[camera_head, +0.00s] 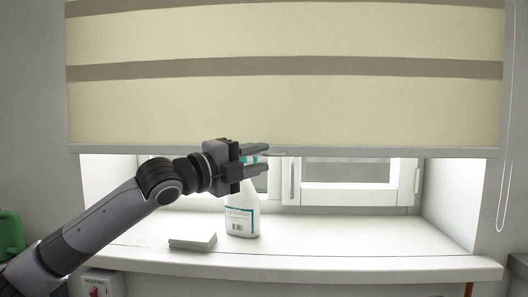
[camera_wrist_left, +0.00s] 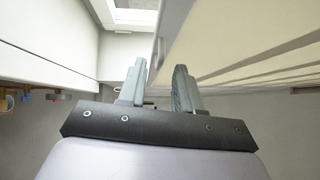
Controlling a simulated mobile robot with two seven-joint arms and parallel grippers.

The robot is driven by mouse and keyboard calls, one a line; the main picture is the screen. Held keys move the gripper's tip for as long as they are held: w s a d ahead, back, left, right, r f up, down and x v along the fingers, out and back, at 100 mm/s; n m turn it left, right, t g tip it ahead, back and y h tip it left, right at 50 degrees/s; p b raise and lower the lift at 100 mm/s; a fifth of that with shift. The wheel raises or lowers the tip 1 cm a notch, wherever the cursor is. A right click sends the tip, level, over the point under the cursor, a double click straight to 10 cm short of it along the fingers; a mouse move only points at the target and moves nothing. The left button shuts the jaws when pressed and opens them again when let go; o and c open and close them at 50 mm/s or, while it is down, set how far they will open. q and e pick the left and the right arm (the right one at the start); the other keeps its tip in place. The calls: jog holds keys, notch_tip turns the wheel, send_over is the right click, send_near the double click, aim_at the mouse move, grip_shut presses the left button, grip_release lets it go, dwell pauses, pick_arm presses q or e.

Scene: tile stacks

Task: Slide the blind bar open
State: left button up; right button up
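The blind (camera_head: 290,110) is cream with grey-brown bands and hangs over the upper window. Its pale bottom bar (camera_head: 400,152) runs level across the window. A small pale tab (camera_head: 275,154) shows at the bar, close to my left fingertips. My left gripper (camera_head: 268,160) is in front of the bar, pointing right, with its fingers apart and one above the other. In the left wrist view the gripper (camera_wrist_left: 158,78) is open, and the bar's edge (camera_wrist_left: 161,45) shows beyond the gap between the fingers. I cannot tell whether a finger touches the bar. My right gripper is out of view.
A white spray bottle (camera_head: 242,212) stands on the white sill (camera_head: 330,245) just below and behind my left gripper. A flat pale stack (camera_head: 192,241) lies left of it. A cord loop (camera_head: 503,190) hangs at the right. The sill's right half is clear.

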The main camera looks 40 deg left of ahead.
pick_arm(q)
jog(key=shift+x, duration=1.1)
grip_shut()
dwell(0.8)
